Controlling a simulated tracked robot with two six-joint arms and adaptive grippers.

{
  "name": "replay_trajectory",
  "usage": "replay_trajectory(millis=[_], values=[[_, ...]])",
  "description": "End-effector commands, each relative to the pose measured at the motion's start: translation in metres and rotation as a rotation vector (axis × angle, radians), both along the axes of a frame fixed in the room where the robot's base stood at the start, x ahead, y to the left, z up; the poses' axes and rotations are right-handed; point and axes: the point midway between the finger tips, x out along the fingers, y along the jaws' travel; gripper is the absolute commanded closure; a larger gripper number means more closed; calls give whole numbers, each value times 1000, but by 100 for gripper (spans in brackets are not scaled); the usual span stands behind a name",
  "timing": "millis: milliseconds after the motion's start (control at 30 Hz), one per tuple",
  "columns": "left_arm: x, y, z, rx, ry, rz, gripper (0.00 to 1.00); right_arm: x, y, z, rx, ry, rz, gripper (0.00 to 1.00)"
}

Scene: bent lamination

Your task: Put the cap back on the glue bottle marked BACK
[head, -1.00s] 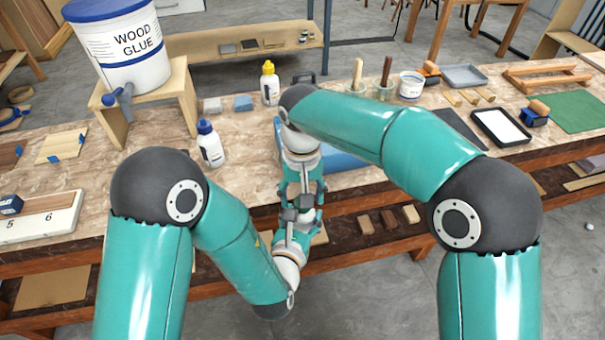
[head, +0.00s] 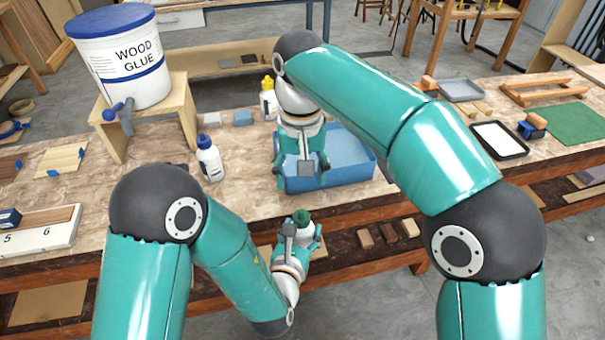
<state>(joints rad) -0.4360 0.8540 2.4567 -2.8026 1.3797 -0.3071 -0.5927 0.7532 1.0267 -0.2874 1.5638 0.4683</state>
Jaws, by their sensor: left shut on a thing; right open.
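My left gripper (head: 302,238) is shut on a small white bottle (head: 308,234) with a dark green cap (head: 301,216) on top. It holds the bottle roughly upright in front of the bench's front edge. No marking can be read on the bottle, and the gripper hides much of it. Whether the cap is fully seated cannot be told. My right gripper (head: 301,174) is open and looks empty, above the bottle in the picture and in front of the blue tray. The two grippers are apart.
A blue tray (head: 350,160) stands behind my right gripper. A blue-capped bottle (head: 210,162) and a yellow-capped bottle (head: 268,98) stand on the bench. A wood glue bucket (head: 125,68) sits on a wooden stand (head: 178,100) at left. The bench between the blue-capped bottle and tray is clear.

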Motion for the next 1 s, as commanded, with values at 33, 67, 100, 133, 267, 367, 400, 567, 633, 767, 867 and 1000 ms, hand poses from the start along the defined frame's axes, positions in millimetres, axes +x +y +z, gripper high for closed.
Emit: replay_trajectory(millis=[33, 67, 100, 133, 267, 367, 400, 567, 633, 767, 867, 1000], values=[[0, 0, 1, 0, -2, 0, 100, 0, 0, 0, 0, 0, 0, 36], [0, 0, 1, 0, -2, 0, 100, 0, 0, 0, 0, 0, 0, 36], [0, 0, 1, 0, -2, 0, 100, 0, 0, 0, 0, 0, 0, 36], [0, 0, 1, 0, -2, 0, 100, 0, 0, 0, 0, 0, 0, 36], [0, 0, 1, 0, -2, 0, 100, 1, -2, -2, -2, 2, -4, 36], [0, 0, 0, 0, -2, 0, 100, 5, -10, -13, -14, 7, -25, 36], [0, 0, 0, 0, -2, 0, 100, 8, -16, -21, -23, 10, -40, 36], [0, 0, 0, 0, -2, 0, 100, 20, -60, -78, -76, 33, -133, 36], [0, 0, 0, 0, -2, 0, 100, 22, -83, -114, -90, 49, -167, 36], [0, 0, 1, 0, -2, 0, 100, 9, -106, -191, -38, 90, -172, 36], [0, 0, 1, 0, -2, 0, 100, -11, -112, -244, 43, 114, -159, 36], [0, 0, 1, 0, -2, 0, 100, -48, -115, -304, 161, 132, -164, 36]])
